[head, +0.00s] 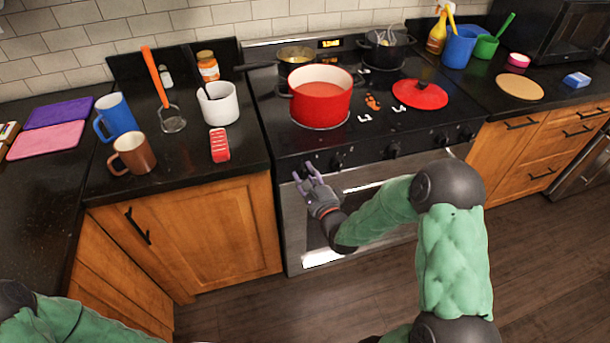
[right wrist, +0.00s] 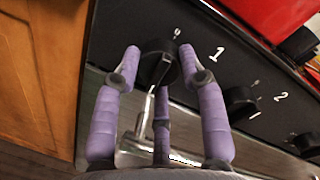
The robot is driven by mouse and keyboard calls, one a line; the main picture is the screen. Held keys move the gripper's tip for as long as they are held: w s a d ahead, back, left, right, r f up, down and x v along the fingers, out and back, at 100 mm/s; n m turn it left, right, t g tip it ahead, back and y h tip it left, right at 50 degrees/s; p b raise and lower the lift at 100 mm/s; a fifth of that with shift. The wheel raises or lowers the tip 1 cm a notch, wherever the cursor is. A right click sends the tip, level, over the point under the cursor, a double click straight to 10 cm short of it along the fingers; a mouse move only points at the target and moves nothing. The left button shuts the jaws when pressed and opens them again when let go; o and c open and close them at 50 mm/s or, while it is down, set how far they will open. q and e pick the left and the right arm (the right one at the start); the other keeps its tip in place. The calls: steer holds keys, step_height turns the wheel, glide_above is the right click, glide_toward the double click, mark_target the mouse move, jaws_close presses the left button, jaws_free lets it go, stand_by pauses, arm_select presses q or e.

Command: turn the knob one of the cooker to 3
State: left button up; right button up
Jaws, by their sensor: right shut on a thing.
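The cooker (head: 365,130) has a black front panel with a row of black knobs. Knob one (right wrist: 158,64) is at the panel's left end, with a white 1 to its right and a small 0 above it. My right gripper (head: 305,172) is at that knob. In the right wrist view, its purple fingers (right wrist: 158,68) are closed around the knob, one on each side. The knob's exact pointer angle is hard to read. The number 3 on its dial is not visible. My left arm shows at the lower left, but its gripper is out of view.
Knob two (right wrist: 241,103) is to the right of the held knob. A red pot (head: 321,103) and a red lid (head: 420,94) are on the cooktop. The oven handle (head: 375,180) runs below the panel. A wooden cabinet (head: 200,230) is on the left.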

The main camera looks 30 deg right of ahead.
steer(key=shift+d+r+m, duration=0.15)
steer(key=shift+m, duration=0.35)
steer(key=o, duration=1.1)
steer(key=shift+o, duration=0.2)
steer(key=s+a, duration=0.1)
steer(key=s, duration=1)
steer(key=shift+s+a, duration=0.25)
steer(key=shift+s, duration=0.15)
